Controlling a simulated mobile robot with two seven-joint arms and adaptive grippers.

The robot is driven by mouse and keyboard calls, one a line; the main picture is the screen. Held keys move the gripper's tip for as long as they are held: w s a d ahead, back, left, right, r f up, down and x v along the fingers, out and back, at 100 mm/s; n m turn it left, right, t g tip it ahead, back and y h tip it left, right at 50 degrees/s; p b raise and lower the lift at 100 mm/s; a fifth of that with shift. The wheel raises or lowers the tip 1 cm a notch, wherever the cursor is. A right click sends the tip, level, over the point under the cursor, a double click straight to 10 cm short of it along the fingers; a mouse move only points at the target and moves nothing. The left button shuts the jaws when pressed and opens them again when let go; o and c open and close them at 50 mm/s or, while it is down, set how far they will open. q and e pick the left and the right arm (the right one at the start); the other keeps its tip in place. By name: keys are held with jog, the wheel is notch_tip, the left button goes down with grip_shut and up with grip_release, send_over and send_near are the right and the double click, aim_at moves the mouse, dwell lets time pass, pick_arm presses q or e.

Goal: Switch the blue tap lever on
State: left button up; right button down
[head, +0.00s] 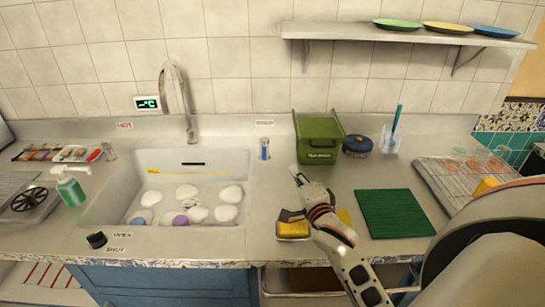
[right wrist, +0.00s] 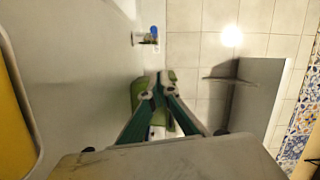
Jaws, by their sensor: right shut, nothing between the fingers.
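The blue tap lever (head: 264,148) is a small upright blue and white piece on the counter, right of the sink. It also shows in the right wrist view (right wrist: 154,32), near the top, with its pale base. My right gripper (head: 297,172) is shut and empty over the counter, to the right of the lever and nearer the front, clear of it. In the right wrist view its fingers (right wrist: 157,84) meet in front of a green object, apart from the lever. The curved faucet (head: 176,95) rises behind the sink. My left gripper is not in view.
A green bin (head: 319,139) stands just behind my right gripper. A sponge (head: 292,229) lies near the front edge beside my forearm. The sink (head: 185,160) holds several white items. A green mat (head: 393,214) lies to the right. A black knob (head: 96,240) sits at the sink's front.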

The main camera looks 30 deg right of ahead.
aim_at(264, 149)
jog(key=shift+w, duration=0.1)
jog(key=x, duration=0.9)
jog(key=shift+w+d, duration=0.1)
jog(key=shift+w, duration=0.15)
jog(key=shift+w+a+f, duration=0.15)
jog(key=shift+w+a, duration=0.3)
jog(key=shift+a, duration=0.15)
jog(key=shift+w+a+f, duration=0.2)
jog(key=shift+w+a, duration=0.3)
jog(key=shift+a, duration=0.1)
jog(key=shift+w+a+f, duration=0.1)
jog(key=shift+w+a, duration=0.15)
jog(key=shift+a, duration=0.15)
pick_arm(q)
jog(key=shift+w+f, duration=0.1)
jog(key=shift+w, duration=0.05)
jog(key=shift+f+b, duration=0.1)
jog(key=shift+b, duration=0.2)
